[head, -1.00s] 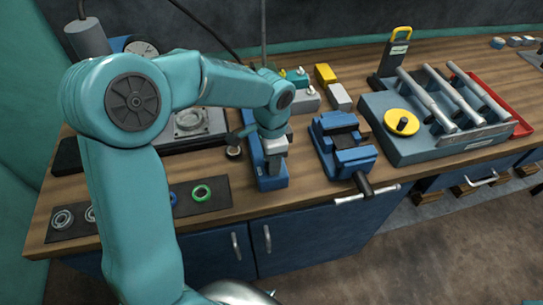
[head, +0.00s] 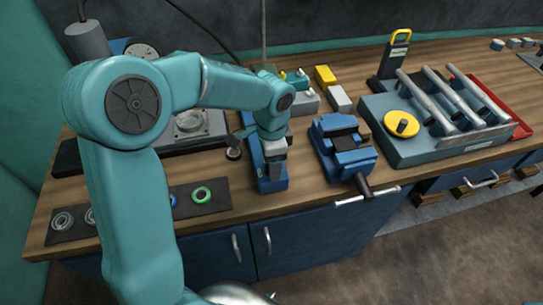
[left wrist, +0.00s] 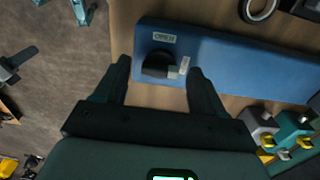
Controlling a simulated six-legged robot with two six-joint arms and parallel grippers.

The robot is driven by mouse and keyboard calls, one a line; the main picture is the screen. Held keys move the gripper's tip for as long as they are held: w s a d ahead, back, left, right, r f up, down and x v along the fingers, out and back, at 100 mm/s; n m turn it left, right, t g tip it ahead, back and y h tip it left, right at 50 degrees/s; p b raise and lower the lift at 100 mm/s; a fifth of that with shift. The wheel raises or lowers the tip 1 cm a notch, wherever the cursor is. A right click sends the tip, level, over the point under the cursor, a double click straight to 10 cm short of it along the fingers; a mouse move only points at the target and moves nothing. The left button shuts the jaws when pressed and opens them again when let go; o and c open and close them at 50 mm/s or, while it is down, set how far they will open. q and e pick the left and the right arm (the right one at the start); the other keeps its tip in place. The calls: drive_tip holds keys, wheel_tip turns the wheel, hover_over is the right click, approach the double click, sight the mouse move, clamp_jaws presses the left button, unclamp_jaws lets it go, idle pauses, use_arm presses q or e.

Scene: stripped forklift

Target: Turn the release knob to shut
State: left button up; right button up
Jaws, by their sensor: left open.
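The release knob (left wrist: 156,65) is a small black knob on a blue block (left wrist: 240,62) in the left wrist view. A white label reading OPEN (left wrist: 164,38) is above it. A second pale label (left wrist: 184,66), turned sideways and too small to read, is at its right. My left gripper (left wrist: 160,70) is open, with one dark finger on each side of the knob; I cannot tell whether either finger touches it. In the head view my left gripper (head: 272,165) is over the blue block (head: 271,184) and hides the knob. My right gripper is not in view.
A blue vise (head: 342,150) stands just right of the block. A grey fixture (head: 430,140) with a yellow disc and metal bars is farther right. A dark mat (head: 130,214) with several rings lies front left. Small grey and yellow blocks (head: 325,76) stand behind.

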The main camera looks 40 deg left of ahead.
use_arm(q)
wheel_tip(320, 180, up, 16)
drive_tip(key=shift+r, duration=0.2)
idle(0.7)
